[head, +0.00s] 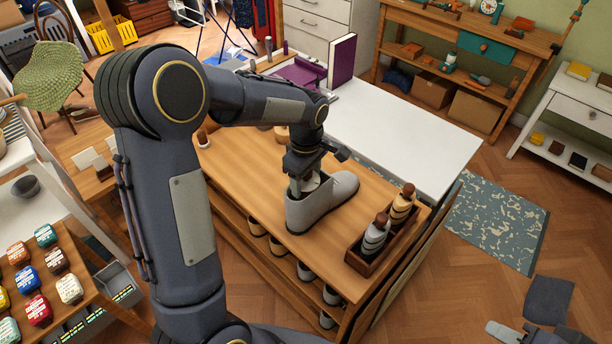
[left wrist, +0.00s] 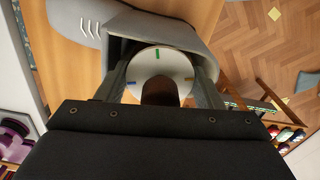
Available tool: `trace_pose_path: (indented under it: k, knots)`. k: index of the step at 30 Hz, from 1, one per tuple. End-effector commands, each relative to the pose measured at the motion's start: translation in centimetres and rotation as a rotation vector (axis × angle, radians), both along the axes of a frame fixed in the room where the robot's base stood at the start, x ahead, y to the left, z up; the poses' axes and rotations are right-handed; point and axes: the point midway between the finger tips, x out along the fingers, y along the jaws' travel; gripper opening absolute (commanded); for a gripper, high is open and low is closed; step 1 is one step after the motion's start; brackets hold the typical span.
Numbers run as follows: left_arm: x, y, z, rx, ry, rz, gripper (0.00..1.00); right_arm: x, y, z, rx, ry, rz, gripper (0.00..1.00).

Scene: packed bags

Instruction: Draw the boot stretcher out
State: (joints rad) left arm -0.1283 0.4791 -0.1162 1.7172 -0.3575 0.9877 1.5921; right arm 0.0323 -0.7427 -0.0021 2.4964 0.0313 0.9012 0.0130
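A grey boot (head: 312,207) stands on the wooden bench, its toe toward the right. Inside its open shaft is the boot stretcher, whose round pale top (left wrist: 172,62) with coloured marks and brown knob (left wrist: 160,92) show in the left wrist view. My left gripper (head: 308,178) points down into the shaft. In the left wrist view its fingers (left wrist: 162,84) stand apart on either side of the knob, with pale gaps between knob and fingers. The lower stretcher is hidden in the boot.
A dark wooden box (head: 362,266) beside the boot holds two knobbed stretchers, one grey (head: 375,238) and one cream (head: 402,207). A white table (head: 420,150) adjoins the bench behind. A purple upright book (head: 342,60) stands on it. Bench space is bare left of the boot.

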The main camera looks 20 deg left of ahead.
Motion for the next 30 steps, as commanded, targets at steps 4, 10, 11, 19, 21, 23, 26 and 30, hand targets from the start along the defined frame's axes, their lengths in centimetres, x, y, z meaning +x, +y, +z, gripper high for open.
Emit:
trace_pose_path:
  k: [4,10,11,19,21,23,26,30]
  knots:
    - [0.0,0.0,0.0,0.000,0.000,0.000,0.38,0.0,0.0,0.0,0.000,0.000,0.000,0.36]
    - [0.0,0.0,0.1,0.000,0.000,0.000,0.29,0.0,0.0,0.1,0.000,0.000,0.000,0.36]
    - [0.0,0.0,0.2,0.000,0.000,0.000,0.29,0.0,0.0,0.1,0.000,0.000,0.000,0.36]
    - [0.0,0.0,1.3,0.000,-0.002,0.000,0.29,0.0,0.0,1.0,0.000,0.000,0.000,0.36]
    - [0.0,0.0,1.6,0.000,-0.002,0.000,0.29,0.0,0.0,1.2,0.000,0.000,0.000,0.36]
    - [0.0,0.0,1.8,0.000,-0.002,0.000,0.29,0.0,0.0,1.4,0.000,0.000,0.000,0.36]
    - [0.1,0.0,2.2,0.000,-0.002,0.000,0.29,0.0,0.0,1.7,0.000,0.000,0.000,0.36]
    - [0.1,0.0,2.8,0.001,-0.002,0.000,0.29,0.0,0.0,2.1,0.000,0.000,0.000,0.36]
